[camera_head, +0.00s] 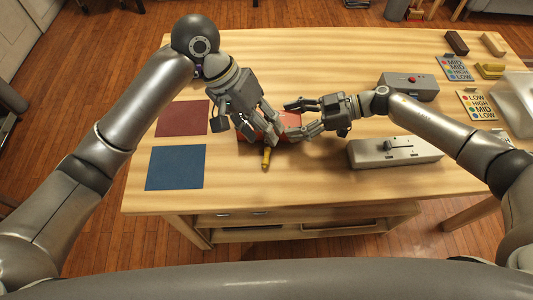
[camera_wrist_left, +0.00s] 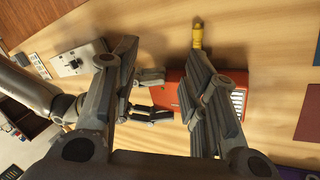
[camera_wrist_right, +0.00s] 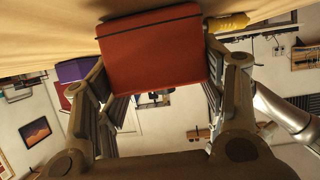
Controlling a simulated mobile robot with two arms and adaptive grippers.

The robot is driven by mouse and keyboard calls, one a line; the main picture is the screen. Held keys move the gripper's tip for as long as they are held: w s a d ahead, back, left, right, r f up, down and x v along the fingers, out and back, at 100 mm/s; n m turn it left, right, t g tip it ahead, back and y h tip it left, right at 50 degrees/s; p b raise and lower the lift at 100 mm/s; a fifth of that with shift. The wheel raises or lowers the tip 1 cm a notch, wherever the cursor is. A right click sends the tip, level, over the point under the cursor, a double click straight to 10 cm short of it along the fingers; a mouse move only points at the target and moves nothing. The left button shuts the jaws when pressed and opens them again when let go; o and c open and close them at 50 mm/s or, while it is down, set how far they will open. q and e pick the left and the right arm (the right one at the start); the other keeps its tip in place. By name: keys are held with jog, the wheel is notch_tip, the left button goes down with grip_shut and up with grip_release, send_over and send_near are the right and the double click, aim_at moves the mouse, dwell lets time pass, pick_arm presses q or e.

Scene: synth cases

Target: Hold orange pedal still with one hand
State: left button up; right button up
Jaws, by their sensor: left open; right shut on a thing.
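The orange pedal (camera_head: 292,118) is a box-like unit in the middle of the table, partly hidden by both grippers. A yellow plug (camera_head: 266,158) sticks out at its near side and also shows in the left wrist view (camera_wrist_left: 197,36). My right gripper (camera_head: 297,119) is shut on the pedal from the right; in the right wrist view the pedal (camera_wrist_right: 155,50) fills the space between its fingers. My left gripper (camera_head: 262,127) is open over the pedal's left part. In the left wrist view one left finger overlaps the pedal (camera_wrist_left: 175,95); contact cannot be told.
A grey box with a slider (camera_head: 396,153) stands right of the pedal. A grey box with a red button (camera_head: 409,87) is behind it. A red mat (camera_head: 183,118) and a blue mat (camera_head: 176,167) lie left. Label cards (camera_head: 477,105) and small blocks lie at right.

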pick_arm(q)
jog(key=m, duration=0.4)
jog(key=m+t+y, duration=0.1)
jog(key=m+y, duration=0.4)
jog(key=m, duration=2.3)
send_over(265, 162)
jog(key=f, duration=0.7)
jog(key=shift+w+d+f, duration=0.25)
jog(key=shift+w+f, duration=0.05)
jog(key=f, duration=0.5)
jog(key=shift+s+a+f, duration=0.15)
jog(key=shift+s+a, duration=0.1)
jog(key=shift+s, duration=0.05)
grip_shut()
